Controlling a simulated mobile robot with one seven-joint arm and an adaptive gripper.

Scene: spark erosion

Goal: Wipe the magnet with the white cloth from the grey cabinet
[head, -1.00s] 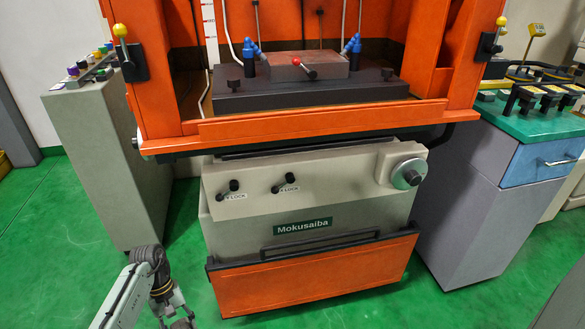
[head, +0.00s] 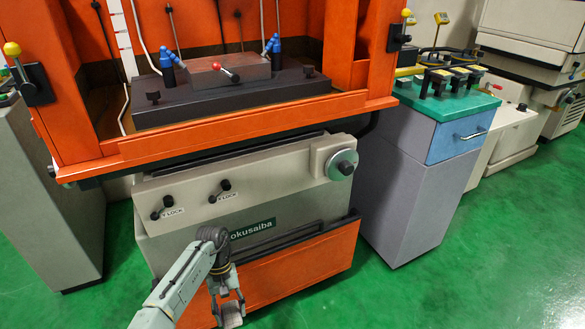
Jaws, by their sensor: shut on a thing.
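My gripper (head: 227,306) is at the bottom of the head view, in front of the orange lower panel. It is shut on a small pale thing that looks like the white cloth (head: 232,317); it is partly hidden by the fingers. The magnet looks to be the brownish-grey block (head: 205,77) with a red-knobbed lever, on a dark bed inside the orange machine. It is well above and behind my gripper in the picture. The grey cabinet (head: 405,205) stands to the right, with a green top and a blue drawer that is shut.
The orange machine's front ledge (head: 230,135) and the handwheel (head: 343,167) stick out below the magnet. Blue nozzles (head: 168,62) stand beside the block. Black fixtures (head: 440,80) are on the cabinet's green top. Green floor (head: 480,260) is clear at the lower right.

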